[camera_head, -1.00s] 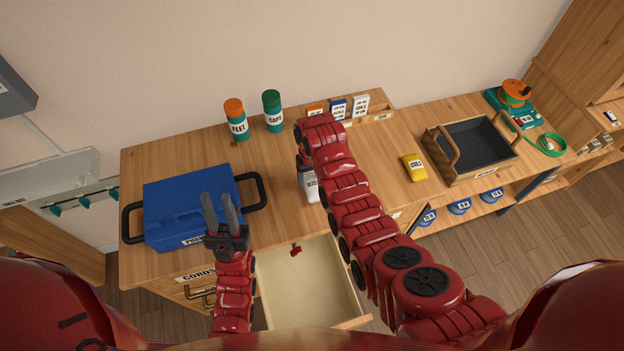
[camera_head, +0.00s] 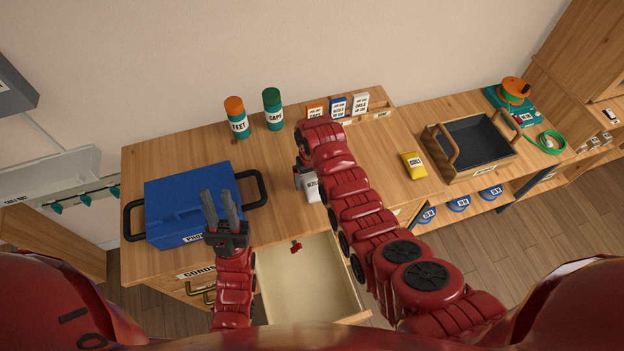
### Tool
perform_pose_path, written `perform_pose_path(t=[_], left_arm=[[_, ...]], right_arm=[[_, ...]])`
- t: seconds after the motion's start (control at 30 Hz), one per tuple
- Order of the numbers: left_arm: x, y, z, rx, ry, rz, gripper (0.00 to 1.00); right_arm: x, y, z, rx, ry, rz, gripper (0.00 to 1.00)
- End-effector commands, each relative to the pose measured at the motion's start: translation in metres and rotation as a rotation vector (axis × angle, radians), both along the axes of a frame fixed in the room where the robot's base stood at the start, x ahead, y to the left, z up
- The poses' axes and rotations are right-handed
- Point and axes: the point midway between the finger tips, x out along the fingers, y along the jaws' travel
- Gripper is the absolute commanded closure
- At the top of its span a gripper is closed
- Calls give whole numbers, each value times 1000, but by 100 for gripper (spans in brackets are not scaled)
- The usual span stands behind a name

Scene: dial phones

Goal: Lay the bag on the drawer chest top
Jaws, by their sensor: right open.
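The drawer chest top (camera_head: 150,165) is a wooden surface. A small white bag (camera_head: 311,188) with a dark printed label is on it near its front edge, partly hidden by my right arm; it appears to rest on the top. My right gripper (camera_head: 302,178) is open right at the bag, mostly hidden under my own wrist, so contact cannot be told. My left gripper (camera_head: 221,207) is open and empty, its fingers apart, in front of a blue case.
The blue case (camera_head: 185,200) with black handles fills the left of the top. Two bottles (camera_head: 272,110) and a rack of small boxes (camera_head: 338,108) stand behind. An open drawer (camera_head: 320,285) juts out below, a small red item (camera_head: 296,247) near its back. A yellow packet (camera_head: 414,166) lies right.

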Motion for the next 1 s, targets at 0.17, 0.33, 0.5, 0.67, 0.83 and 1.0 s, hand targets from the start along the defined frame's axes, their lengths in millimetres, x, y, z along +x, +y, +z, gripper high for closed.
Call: perform_pose_path(t=[0.17,0.33,0.5,0.67,0.83,1.0], left_arm=[[0,0,-3,0,0,0,72],[0,0,-11,0,0,0,72],[0,0,-20,0,0,0,72],[0,0,14,0,-1,0,72],[0,0,26,0,0,0,72],[0,0,28,0,0,0,72]], right_arm=[[2,1,9,2,-5,0,2],[2,1,30,2,-8,0,2],[1,0,67,2,-7,-1,2],[0,0,110,1,-2,-1,2],[0,0,121,0,0,-1,2],[0,0,123,0,0,0,2]])
